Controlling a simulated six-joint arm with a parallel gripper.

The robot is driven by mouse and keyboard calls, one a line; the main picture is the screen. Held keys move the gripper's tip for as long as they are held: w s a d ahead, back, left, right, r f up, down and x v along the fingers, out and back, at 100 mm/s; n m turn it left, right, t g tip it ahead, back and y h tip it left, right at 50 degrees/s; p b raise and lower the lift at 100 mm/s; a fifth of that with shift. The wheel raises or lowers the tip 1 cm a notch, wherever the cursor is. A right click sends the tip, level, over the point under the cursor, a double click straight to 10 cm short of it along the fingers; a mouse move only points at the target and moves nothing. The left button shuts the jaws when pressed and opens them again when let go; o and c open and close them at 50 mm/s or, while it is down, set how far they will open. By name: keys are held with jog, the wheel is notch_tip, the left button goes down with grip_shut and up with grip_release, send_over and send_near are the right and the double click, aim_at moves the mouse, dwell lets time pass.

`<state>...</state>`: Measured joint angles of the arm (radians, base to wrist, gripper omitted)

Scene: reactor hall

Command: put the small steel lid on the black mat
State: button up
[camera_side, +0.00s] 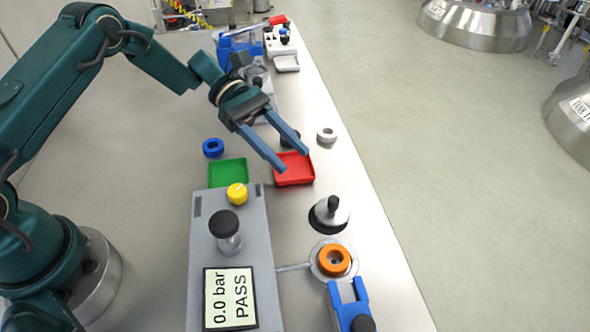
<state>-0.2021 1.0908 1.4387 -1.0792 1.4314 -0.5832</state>
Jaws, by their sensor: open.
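The small steel lid (339,214), with a black knob on top, sits at the right of the table. It rests on the round black mat (317,221), as far as this view shows, toward the mat's upper right part. The mat's dark left and lower edge shows around it. My gripper (295,162) is open, with its two blue fingers apart and nothing between them. It appears above the red tray (296,180), up and to the left of the lid, clear of it.
A grey box (208,262) with a display reading "0.0 bar PASS" stands left of the mat. Below the mat are an orange ring (325,262) and a blue clamp (338,293). A green tray (228,174), blue ring (205,149) and pale ring (327,140) lie farther back.

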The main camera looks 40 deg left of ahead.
jog(key=shift+a+r, duration=0.2)
jog(key=shift+r, duration=0.05)
jog(key=s+r+m+y, duration=0.2)
jog(key=s, duration=0.1)
jog(key=s+a+r+m+y, duration=0.1)
jog(key=s+r+m+y, duration=0.1)
jog(key=s+r+m, duration=0.1)
jog(key=s+a+r+m+t+y, duration=0.1)
jog(key=s+r+m+y, duration=0.1)
jog(key=s+r+m, duration=0.1)
jog(key=shift+s+y, duration=0.15)
jog(key=shift+y, duration=0.25)
jog(key=s+a+r+m+t+y, duration=0.2)
jog(key=s+a+m+t+y, duration=0.4)
jog(key=s+a+m, duration=0.1)
jog(key=shift+s+a+m, duration=0.3)
jog(key=shift+s+m, duration=0.5)
jog(key=shift+s, duration=0.25)
